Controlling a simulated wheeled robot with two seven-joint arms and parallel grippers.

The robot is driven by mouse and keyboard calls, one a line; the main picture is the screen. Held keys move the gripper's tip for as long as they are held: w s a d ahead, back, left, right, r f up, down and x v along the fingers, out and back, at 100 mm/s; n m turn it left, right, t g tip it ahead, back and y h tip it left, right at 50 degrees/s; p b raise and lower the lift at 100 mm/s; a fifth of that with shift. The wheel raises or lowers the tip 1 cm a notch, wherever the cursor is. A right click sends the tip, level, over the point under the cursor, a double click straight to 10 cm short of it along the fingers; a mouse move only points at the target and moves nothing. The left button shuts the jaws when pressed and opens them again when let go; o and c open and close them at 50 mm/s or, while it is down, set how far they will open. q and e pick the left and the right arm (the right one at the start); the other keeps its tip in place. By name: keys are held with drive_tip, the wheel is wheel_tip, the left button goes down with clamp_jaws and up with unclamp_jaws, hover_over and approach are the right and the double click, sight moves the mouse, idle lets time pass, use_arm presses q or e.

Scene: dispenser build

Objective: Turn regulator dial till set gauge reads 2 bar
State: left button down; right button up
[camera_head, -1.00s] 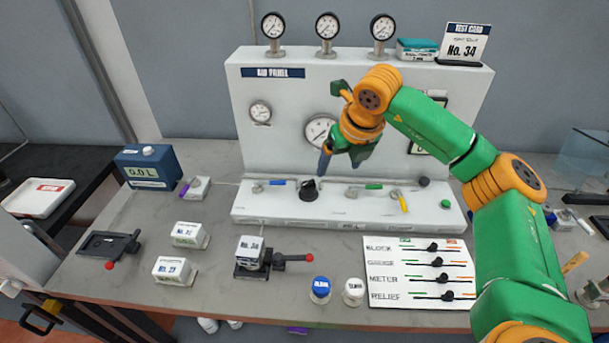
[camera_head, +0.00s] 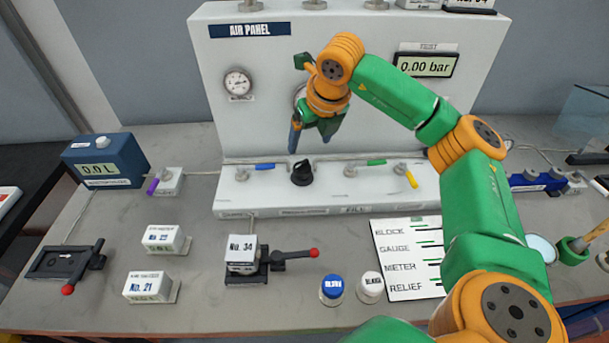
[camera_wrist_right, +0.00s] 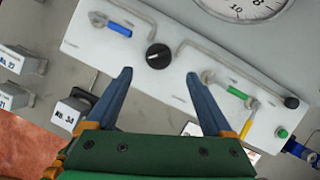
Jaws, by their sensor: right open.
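The regulator dial is a black knob (camera_head: 302,173) on the white ledge of the air panel; it also shows in the right wrist view (camera_wrist_right: 158,56). The large gauge (camera_head: 299,93) is mostly hidden behind my right gripper in the head view. Only its lower part (camera_wrist_right: 240,8) shows in the right wrist view, so its needle cannot be read. My right gripper (camera_head: 310,143) is open and empty, above and apart from the knob. In the wrist view its two fingertips (camera_wrist_right: 158,76) are spread, with the knob beyond the gap. My left gripper is out of view.
Blue (camera_head: 262,166), green (camera_head: 374,162) and yellow (camera_head: 411,178) valve handles flank the knob. A small gauge (camera_head: 237,83) and a display reading 0.00 bar (camera_head: 425,66) are on the panel. Labelled blocks, two capped jars and a lever card (camera_head: 405,260) occupy the bench.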

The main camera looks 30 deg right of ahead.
sight(303, 165)
drive_tip(key=x, duration=0.9)
drive_tip(key=shift+s+f, duration=0.25)
drive_tip(key=shift+f, duration=0.2)
drive_tip(key=shift+w+f, duration=0.3)
drive_tip(key=shift+f, duration=0.2)
drive_tip(key=c, duration=1.4)
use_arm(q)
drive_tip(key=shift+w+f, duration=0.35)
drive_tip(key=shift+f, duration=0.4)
use_arm(e)
drive_tip(key=shift+o, duration=0.2)
drive_tip(key=shift+a, duration=0.1)
